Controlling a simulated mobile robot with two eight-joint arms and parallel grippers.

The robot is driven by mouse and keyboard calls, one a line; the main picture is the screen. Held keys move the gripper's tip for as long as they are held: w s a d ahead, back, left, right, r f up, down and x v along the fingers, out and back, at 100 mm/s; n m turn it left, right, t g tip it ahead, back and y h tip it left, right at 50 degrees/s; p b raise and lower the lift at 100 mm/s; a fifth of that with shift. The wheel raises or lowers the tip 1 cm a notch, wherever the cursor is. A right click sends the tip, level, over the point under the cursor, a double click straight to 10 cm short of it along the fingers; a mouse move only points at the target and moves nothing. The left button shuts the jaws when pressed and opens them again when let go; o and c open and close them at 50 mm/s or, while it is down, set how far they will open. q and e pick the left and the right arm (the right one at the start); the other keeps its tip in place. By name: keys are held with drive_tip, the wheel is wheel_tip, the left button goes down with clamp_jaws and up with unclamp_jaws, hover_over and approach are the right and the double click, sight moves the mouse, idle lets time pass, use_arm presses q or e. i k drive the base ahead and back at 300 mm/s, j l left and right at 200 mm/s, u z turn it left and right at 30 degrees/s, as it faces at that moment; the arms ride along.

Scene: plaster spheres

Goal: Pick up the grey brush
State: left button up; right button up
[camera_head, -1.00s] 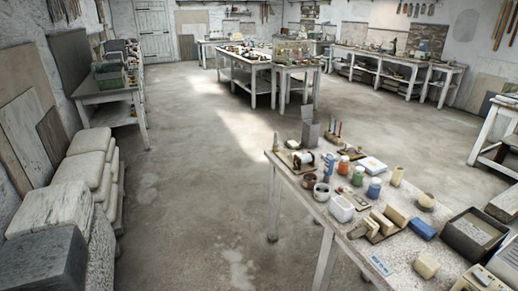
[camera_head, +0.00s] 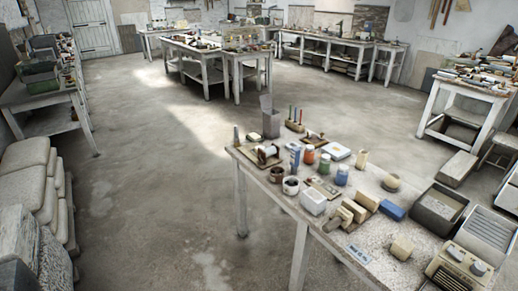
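I cannot make out a grey brush for certain in the head view; many of the objects are small. The nearest white work table (camera_head: 375,233) holds a crowd of small items. A stand with thin upright tools with coloured tips (camera_head: 295,116) is at its far end, beside a grey upright container (camera_head: 271,123). Neither of my grippers is in view.
On the near table are a white tub (camera_head: 313,202), a blue block (camera_head: 392,210), a dark open box (camera_head: 438,209) and a radio-like box (camera_head: 460,266). Stacked sacks (camera_head: 26,185) stand at left. Open floor (camera_head: 150,170) lies between the tables.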

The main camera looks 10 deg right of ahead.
sight(236, 140)
drive_tip(key=z, duration=0.25)
drive_tip(key=i+j+z, duration=0.15)
drive_tip(key=z, duration=0.25)
drive_tip(key=i+j+z, duration=0.15)
drive_tip(key=z, duration=0.25)
drive_tip(key=i+j+z, duration=0.15)
drive_tip(key=z, duration=0.2)
drive_tip(key=i+j+z, duration=0.15)
drive_tip(key=j, duration=0.2)
drive_tip(key=j+z, duration=0.1)
drive_tip(key=j, duration=0.3)
drive_tip(key=i+j+z, duration=0.15)
drive_tip(key=j, duration=0.25)
drive_tip(key=i+j, duration=0.1)
drive_tip(key=j, duration=0.3)
drive_tip(key=i+j, duration=0.1)
drive_tip(key=j, duration=0.3)
drive_tip(key=i+j, duration=0.15)
drive_tip(key=j, duration=0.25)
drive_tip(key=i+j, duration=0.1)
drive_tip(key=j, duration=0.3)
drive_tip(key=i+j, duration=0.1)
drive_tip(key=j, duration=0.35)
drive_tip(key=z, duration=0.05)
